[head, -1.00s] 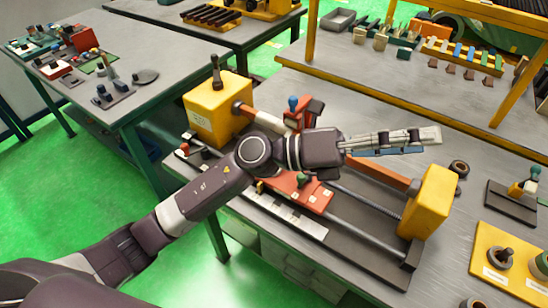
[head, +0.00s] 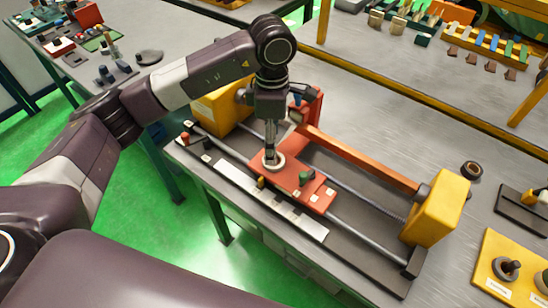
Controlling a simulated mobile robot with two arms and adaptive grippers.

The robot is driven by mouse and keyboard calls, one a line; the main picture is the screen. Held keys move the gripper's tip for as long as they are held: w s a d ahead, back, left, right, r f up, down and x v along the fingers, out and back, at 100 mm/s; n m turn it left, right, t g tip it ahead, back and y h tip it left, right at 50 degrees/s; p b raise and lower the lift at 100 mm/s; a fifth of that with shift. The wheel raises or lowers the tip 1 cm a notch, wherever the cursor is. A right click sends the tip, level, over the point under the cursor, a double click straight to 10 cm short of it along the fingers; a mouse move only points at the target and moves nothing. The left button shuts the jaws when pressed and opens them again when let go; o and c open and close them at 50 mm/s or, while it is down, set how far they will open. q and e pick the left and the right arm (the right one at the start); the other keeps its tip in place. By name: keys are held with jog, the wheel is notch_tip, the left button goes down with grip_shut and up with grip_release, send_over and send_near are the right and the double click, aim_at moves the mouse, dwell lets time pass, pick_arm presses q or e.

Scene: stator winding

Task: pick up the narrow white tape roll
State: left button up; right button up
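A small white ring (head: 279,165), which looks like the narrow white tape roll, is on the orange carriage (head: 293,184) of the winding machine. My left gripper (head: 270,155) points straight down at it, with its fingertips at the ring. The fingers look close together, but I cannot tell whether they grip the ring or only stand in its opening. Part of the ring is hidden by the fingers. My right gripper is not in view.
The machine has yellow end blocks (head: 437,208), steel rods and an orange bar (head: 360,160). A dark ring (head: 471,170) lies on the grey table to the right. A yellow tray (head: 490,291) with rolls on posts is at the lower right. Bare tabletop lies behind the machine.

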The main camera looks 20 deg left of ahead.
pick_arm(q)
jog(key=shift+f+p, duration=0.3)
jog(key=shift+f, duration=0.1)
jog(key=f+p, duration=0.1)
jog(key=f, duration=0.1)
jog(key=f+p, duration=0.1)
jog(key=shift+d+f, duration=0.2)
jog(key=shift+f, duration=0.65)
jog(key=c, duration=1.2)
jog(key=shift+o, duration=0.2)
